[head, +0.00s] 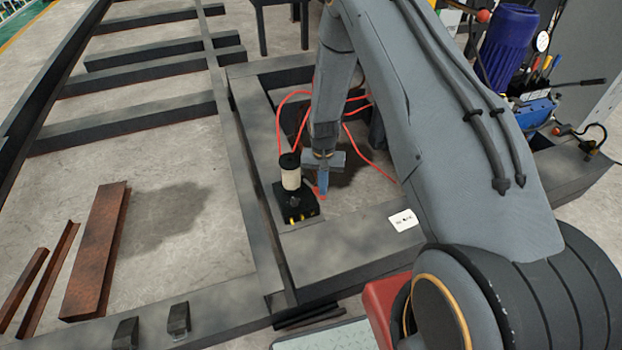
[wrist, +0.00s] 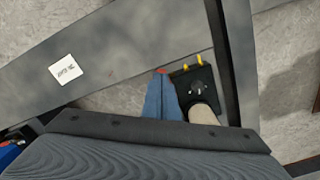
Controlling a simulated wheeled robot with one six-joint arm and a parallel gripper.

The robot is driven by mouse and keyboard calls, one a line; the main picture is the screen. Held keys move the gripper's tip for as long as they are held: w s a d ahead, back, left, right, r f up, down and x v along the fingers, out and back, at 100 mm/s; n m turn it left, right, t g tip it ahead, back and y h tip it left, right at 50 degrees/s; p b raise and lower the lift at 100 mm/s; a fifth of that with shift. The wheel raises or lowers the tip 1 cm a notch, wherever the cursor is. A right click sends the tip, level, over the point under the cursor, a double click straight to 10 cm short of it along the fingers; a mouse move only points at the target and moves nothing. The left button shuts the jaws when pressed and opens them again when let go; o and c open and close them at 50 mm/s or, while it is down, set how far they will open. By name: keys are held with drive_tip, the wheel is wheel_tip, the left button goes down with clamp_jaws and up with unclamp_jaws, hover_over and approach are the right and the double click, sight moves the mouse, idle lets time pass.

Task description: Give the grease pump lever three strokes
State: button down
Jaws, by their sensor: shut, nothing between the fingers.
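The grease pump (head: 296,203) has a black base, a cream cylinder with a black cap, and yellow fittings. It stands inside the corner of the dark steel frame. In the wrist view the pump (wrist: 197,88) lies just right of my fingers. A small red part, perhaps the lever's end (head: 317,189), shows beside my fingertips; a red bit also shows at their tip in the wrist view (wrist: 161,71). The rest of the lever is hidden. My gripper (head: 323,194), with blue fingers, points down beside the pump, shut and empty. I cannot tell whether it touches the lever.
Steel frame beams (head: 352,229) surround the pump, one bearing a white label (head: 403,220). Red hoses (head: 372,163) curve behind my gripper. A blue motor (head: 508,45) and other equipment stand at upper right. Rusty steel pieces (head: 95,250) lie on the floor at left.

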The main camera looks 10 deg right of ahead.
drive_tip(key=shift+s+f, duration=0.15)
drive_tip(key=shift+f, duration=0.1)
drive_tip(key=shift+s+f, duration=0.35)
drive_tip(key=shift+f, duration=0.25)
drive_tip(key=shift+s+f+b, duration=0.3)
drive_tip(key=shift+f+b, duration=0.05)
drive_tip(key=shift+f, duration=0.3)
drive_tip(key=shift+s+d+f, duration=0.1)
drive_tip(key=shift+s+f, duration=0.2)
drive_tip(key=shift+f, duration=0.35)
drive_tip(key=shift+b, duration=0.3)
